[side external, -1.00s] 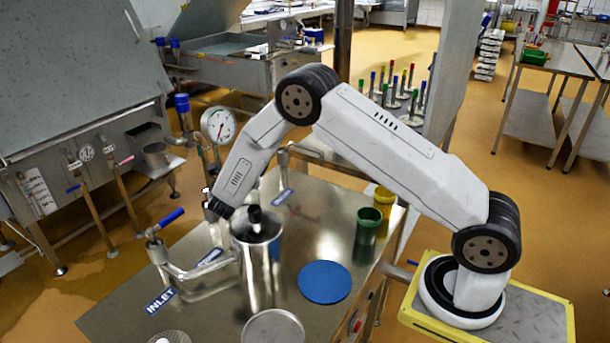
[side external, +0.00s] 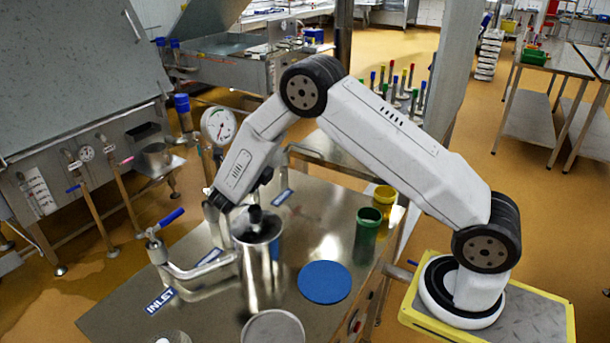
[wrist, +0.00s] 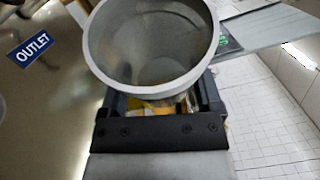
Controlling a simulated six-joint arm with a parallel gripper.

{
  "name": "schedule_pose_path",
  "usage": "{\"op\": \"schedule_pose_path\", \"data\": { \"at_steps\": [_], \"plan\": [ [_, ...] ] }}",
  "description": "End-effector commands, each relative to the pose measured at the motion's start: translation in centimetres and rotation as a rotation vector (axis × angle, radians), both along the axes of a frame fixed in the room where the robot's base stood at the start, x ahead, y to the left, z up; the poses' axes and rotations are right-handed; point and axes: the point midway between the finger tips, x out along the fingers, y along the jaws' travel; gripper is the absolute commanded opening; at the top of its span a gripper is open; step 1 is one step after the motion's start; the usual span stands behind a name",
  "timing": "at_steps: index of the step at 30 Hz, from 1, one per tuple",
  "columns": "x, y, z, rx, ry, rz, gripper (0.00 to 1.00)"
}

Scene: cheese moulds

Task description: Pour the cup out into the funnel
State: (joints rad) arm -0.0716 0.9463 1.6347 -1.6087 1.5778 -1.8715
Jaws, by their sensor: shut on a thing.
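The grey, round cup (wrist: 150,45) fills the top of the wrist view, its wide mouth facing the camera. My gripper (wrist: 160,105) is shut around its lower body; what is inside is unclear. In the side view my gripper (side external: 218,203) is above the steel bench, just left of the top of an upright metal cylinder (side external: 258,275) with a black knob. The cup is mostly hidden behind my wrist there. I cannot make out a funnel for certain in either view.
A green cup (side external: 367,232) and a yellow cup (side external: 384,200) stand at the bench's right edge. A blue disc (side external: 325,282) and a metal disc (side external: 273,328) lie near the front. A pipe with a blue handle (side external: 170,217) and a gauge (side external: 218,126) stand left.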

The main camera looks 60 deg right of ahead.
Motion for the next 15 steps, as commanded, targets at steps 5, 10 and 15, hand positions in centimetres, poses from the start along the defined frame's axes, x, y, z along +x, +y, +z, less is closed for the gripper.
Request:
{"op": "schedule_pose_path", "data": {
  "at_steps": [5,10,15],
  "plan": [
    [-0.2,-0.1,0.0,0.059,-0.101,0.0,0.16],
    [-0.3,-0.2,-0.7,0.109,-0.19,-0.001,0.16],
    [-0.3,-0.2,-1.3,0.159,-0.28,-0.001,0.16]
  ]
}}
